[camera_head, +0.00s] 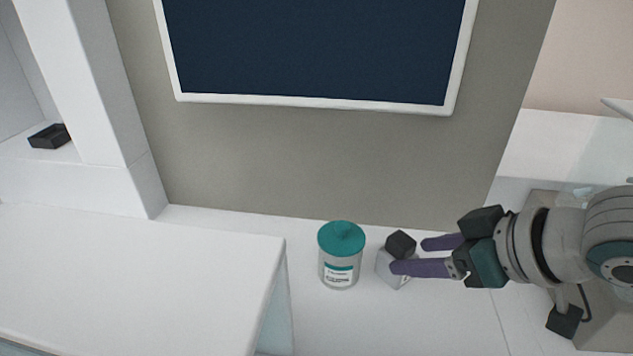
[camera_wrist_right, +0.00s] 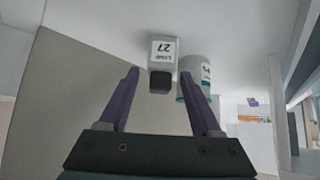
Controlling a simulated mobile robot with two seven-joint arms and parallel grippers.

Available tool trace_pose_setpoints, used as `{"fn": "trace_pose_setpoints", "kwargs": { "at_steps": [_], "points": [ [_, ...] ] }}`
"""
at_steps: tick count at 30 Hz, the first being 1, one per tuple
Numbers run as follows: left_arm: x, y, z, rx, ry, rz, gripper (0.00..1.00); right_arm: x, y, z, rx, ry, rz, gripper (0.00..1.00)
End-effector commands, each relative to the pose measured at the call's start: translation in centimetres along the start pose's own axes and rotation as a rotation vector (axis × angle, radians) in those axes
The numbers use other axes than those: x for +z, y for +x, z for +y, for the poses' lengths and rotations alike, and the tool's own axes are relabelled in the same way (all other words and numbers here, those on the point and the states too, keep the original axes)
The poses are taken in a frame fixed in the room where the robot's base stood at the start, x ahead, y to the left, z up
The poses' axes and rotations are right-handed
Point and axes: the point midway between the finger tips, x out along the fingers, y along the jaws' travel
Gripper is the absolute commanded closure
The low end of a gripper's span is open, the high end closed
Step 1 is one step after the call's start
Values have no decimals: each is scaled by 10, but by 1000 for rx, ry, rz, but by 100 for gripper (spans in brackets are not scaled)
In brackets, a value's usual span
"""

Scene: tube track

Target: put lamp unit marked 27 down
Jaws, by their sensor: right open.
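The lamp unit marked 27 is a small pale grey block with a black cube on top; its body (camera_head: 391,269) stands on the white counter in the head view. In the right wrist view its label with the number 27 (camera_wrist_right: 163,49) shows, upside down. My right gripper (camera_head: 408,256) is open, with its purple fingers pointing left at the lamp unit. One finger overlaps the lamp's front in the head view. In the right wrist view the lamp lies beyond and between the fingertips (camera_wrist_right: 162,75); I cannot tell if they touch it. My left gripper is out of view.
A white jar with a teal lid (camera_head: 341,239) stands just left of the lamp unit. A raised white surface (camera_head: 130,270) fills the lower left. A dark framed panel (camera_head: 315,50) is on the wall behind. A small black tray (camera_head: 49,136) lies on the left shelf.

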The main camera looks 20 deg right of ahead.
Motion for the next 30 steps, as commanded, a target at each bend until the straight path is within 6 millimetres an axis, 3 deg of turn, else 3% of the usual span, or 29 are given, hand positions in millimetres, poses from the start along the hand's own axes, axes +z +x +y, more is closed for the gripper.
{"fn": "trace_pose_setpoints", "kwargs": {
  "at_steps": [12, 21, 30],
  "points": [
    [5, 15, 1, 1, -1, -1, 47, 4, 51, -2, 0, -1, 2, 35],
    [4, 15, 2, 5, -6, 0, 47, 3, 54, -2, -1, -3, 2, 36],
    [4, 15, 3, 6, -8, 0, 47, 3, 54, -2, 0, -3, 2, 70]
  ]
}}
